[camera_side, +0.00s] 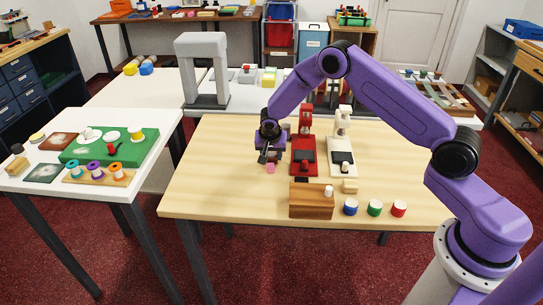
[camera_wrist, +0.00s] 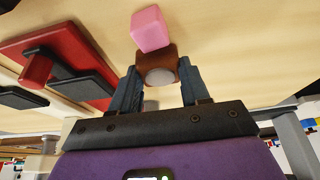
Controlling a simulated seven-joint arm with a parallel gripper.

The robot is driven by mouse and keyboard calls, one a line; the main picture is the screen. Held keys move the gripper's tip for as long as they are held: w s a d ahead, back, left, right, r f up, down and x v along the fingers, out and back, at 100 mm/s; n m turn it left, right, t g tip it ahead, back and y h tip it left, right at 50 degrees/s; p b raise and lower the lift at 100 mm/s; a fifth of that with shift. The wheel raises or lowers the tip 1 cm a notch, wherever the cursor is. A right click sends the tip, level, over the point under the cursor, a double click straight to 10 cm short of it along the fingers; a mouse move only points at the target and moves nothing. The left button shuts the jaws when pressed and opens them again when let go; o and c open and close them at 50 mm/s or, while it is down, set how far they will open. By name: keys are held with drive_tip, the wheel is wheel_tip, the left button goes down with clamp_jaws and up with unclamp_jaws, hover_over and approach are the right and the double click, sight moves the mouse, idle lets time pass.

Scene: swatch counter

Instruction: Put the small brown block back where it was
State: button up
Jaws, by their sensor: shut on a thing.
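My gripper (camera_side: 269,156) reaches down over the wooden table, left of the red device. In the wrist view its two dark fingers (camera_wrist: 160,88) are shut on a small brown block (camera_wrist: 169,54) with a pale round face. A pink block (camera_wrist: 151,29) lies just beyond the brown block and appears to meet it in this view; I cannot tell whether they touch. The pink block (camera_side: 270,169) also shows right below my gripper in the side view. There the held block is hidden or too small to make out.
Right of my gripper stand a red device (camera_side: 304,155) and a cream device (camera_side: 341,157). The table's left front is clear.

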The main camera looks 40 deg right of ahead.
drive_tip(key=shift+r, duration=0.5)
drive_tip(key=s+r, duration=1.1)
drive_tip(key=s, duration=0.2)
drive_tip(key=s+d+f+m+g+h, duration=0.1)
drive_tip(key=s+d+f+m, duration=0.35)
drive_tip(key=s, duration=0.25)
drive_tip(key=shift+a+f, duration=0.1)
drive_tip(key=shift+f, duration=3.8)
drive_tip(key=shift+f+g, duration=0.15)
drive_tip(key=shift+g, duration=0.15)
drive_tip(key=o, duration=1.1)
drive_tip(key=shift+o, duration=0.2)
